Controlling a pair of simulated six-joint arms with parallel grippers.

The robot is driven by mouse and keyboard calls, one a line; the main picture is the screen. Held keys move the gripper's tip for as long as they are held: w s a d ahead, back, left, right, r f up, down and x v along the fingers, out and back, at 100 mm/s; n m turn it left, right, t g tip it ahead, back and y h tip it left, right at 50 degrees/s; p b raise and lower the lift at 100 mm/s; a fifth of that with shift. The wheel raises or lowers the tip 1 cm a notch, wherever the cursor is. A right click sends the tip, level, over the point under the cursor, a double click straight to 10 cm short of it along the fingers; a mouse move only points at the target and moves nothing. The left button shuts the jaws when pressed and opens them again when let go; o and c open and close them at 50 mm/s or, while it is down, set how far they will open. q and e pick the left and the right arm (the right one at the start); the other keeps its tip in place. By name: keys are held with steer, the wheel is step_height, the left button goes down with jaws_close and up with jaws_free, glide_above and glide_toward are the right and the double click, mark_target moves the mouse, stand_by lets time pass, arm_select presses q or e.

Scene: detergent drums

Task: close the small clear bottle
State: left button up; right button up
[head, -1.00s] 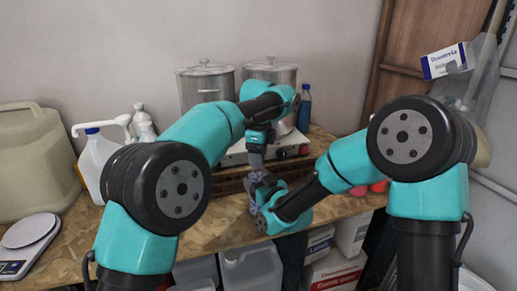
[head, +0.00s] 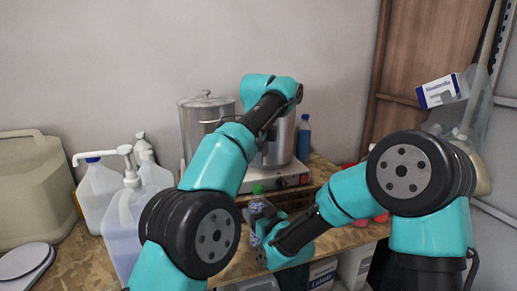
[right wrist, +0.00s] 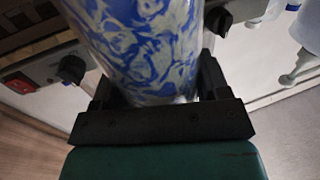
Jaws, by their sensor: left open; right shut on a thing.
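My right gripper (head: 262,222) is shut on a small bottle (head: 262,208) with a blue and pale swirled surface. The bottle also fills the top of the right wrist view (right wrist: 145,45), between the jaws. In the head view a green cap (head: 257,189) shows at the bottle's top end; I cannot tell how firmly it sits. My left gripper (head: 264,138) is open, up above the bottle and apart from it. Its fingers are mostly hidden behind my left arm.
Two steel pots (head: 207,118) stand on a hotplate (head: 290,181) behind the bottle. Pump jugs (head: 120,238), a beige canister (head: 35,180) and a scale (head: 22,262) are at the left. Red items (head: 380,215) lie near my right arm.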

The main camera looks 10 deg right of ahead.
arm_select(q)
steer(key=shift+s+r, duration=0.1)
steer(key=shift+r, duration=0.95)
arm_select(e)
steer(key=o, duration=1.8)
steer(key=shift+s, duration=0.1)
